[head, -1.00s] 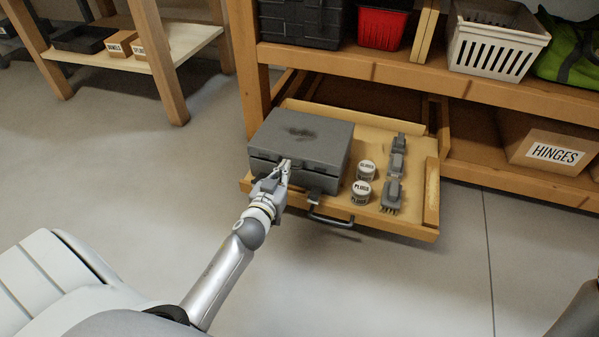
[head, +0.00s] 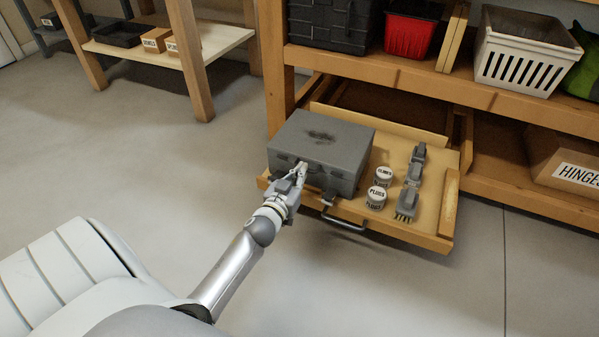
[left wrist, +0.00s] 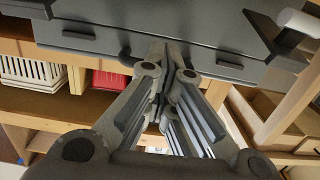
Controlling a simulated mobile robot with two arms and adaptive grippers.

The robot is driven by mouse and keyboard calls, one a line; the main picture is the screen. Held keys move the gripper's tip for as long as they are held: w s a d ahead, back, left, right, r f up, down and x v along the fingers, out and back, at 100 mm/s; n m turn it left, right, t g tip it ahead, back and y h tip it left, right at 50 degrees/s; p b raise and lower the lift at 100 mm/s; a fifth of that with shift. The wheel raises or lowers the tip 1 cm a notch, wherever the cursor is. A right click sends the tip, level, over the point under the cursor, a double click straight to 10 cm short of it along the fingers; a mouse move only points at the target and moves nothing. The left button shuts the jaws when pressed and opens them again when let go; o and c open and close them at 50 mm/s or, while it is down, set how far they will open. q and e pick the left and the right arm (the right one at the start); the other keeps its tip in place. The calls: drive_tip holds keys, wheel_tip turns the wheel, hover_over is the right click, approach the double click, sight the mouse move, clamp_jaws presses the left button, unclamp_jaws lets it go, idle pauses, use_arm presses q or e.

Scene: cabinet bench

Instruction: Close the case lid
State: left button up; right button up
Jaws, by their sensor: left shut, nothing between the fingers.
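The grey case (head: 318,146) sits on the left part of the pulled-out drawer, with its lid (head: 325,133) lying down over the body in the head view. A dark smudge marks the lid's top. My left gripper (head: 302,168) is shut and empty at the front face of the case, close to the seam. In the left wrist view the shut fingers (left wrist: 167,62) reach to the grey case front (left wrist: 110,38). Whether they touch it I cannot tell. My right gripper is not in view.
Shelves with a red bin (head: 411,36) and a white basket (head: 522,42) stand above. Floor in front is clear.

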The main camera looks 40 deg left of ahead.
use_arm(q)
drive_tip(key=shift+s+d+f, duration=0.2)
drive_tip(key=shift+s+f, duration=0.15)
drive_tip(key=shift+f, duration=0.25)
drive_tip(key=shift+s+d+f, duration=0.15)
drive_tip(key=shift+s+f, duration=0.2)
drive_tip(key=shift+f, duration=0.25)
drive_tip(key=o, duration=1.3)
drive_tip(key=v, duration=0.3)
drive_tip(key=r+v, duration=0.1)
drive_tip(key=v, duration=0.2)
drive_tip(key=r+v, duration=0.1)
drive_tip(key=v, duration=0.3)
drive_tip(key=shift+w+a, duration=0.15)
drive_tip(key=shift+o, duration=0.2)
drive_tip(key=shift+s+r, duration=0.15)
drive_tip(key=shift+s, duration=0.3)
drive_tip(key=shift+r, duration=0.1)
